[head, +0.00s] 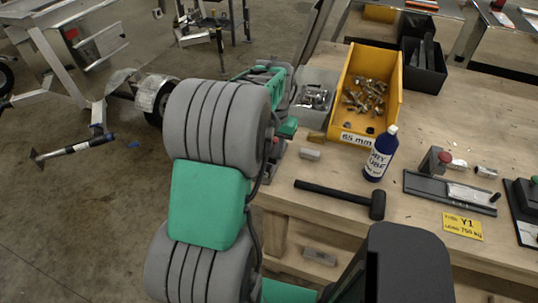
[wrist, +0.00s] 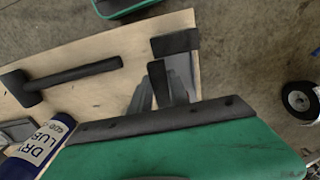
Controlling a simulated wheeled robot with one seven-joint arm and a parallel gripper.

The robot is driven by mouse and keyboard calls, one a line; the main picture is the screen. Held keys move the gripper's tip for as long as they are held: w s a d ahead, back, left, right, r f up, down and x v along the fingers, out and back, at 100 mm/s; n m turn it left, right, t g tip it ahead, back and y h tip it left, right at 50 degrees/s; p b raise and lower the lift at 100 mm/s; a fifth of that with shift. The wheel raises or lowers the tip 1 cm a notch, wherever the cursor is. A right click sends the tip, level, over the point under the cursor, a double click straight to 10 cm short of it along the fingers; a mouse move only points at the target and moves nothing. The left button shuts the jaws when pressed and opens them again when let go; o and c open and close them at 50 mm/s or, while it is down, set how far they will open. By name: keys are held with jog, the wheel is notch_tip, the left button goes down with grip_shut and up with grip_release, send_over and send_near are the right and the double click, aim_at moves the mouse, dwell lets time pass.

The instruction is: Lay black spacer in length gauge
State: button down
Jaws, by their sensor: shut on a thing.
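In the wrist view my gripper (wrist: 172,66) is over the bench edge, beyond the end of the mallet handle, and shut on a small dark piece. This looks like the black spacer, but its outline merges with the dark fingers and I cannot separate the two. In the head view my own arm mostly hides the gripper, at the bench's left end. A dark flat fixture with a red knob, apparently the length gauge (head: 424,187), lies on the bench at the right, well apart from the gripper. Nothing black is seen lying in its channel.
A yellow bin (head: 345,105) of metal parts and a black bin (head: 437,82) are behind. A yellow Y1 card (head: 462,227) lies in front of the fixture.

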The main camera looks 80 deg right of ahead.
aim_at(269, 166)
jog(key=f, duration=0.2)
jog(key=w+d+f, duration=0.1)
jog(key=f, duration=0.1)
jog(key=w+f+p, duration=0.1)
jog(key=shift+w+d+f, duration=0.2)
jog(key=shift+f, duration=0.6)
jog(key=c, duration=1.2)
grip_release()
jog(key=shift+r, duration=0.1)
jog(key=shift+c, duration=0.2)
notch_tip(269, 166, up, 12)
jog(key=b, duration=0.2)
jog(key=w+a+r+n+t+h, duration=0.15)
jog(key=w+a+n, duration=0.25)
jog(key=w+a, duration=0.55)
jog(key=w+a+r+n+g, duration=0.1)
jog(key=w+a+r+n, duration=0.35)
jog(key=w, duration=0.75)
jog(key=w+a+f+n+t, duration=0.1)
jog(key=w+a+n, duration=0.15)
jog(key=a, duration=0.65)
jog(key=w+a+n+t, duration=0.1)
jog(key=w+a+n, duration=0.15)
jog(key=a, duration=0.55)
jog(key=s+a+f+n+t+y, duration=0.1)
jog(key=a+n, duration=0.4)
jog(key=a, duration=1.1)
jog(key=shift+s+a+f+n, duration=0.25)
jog(key=shift+s+f+n, duration=0.1)
jog(key=shift+s+f, duration=0.25)
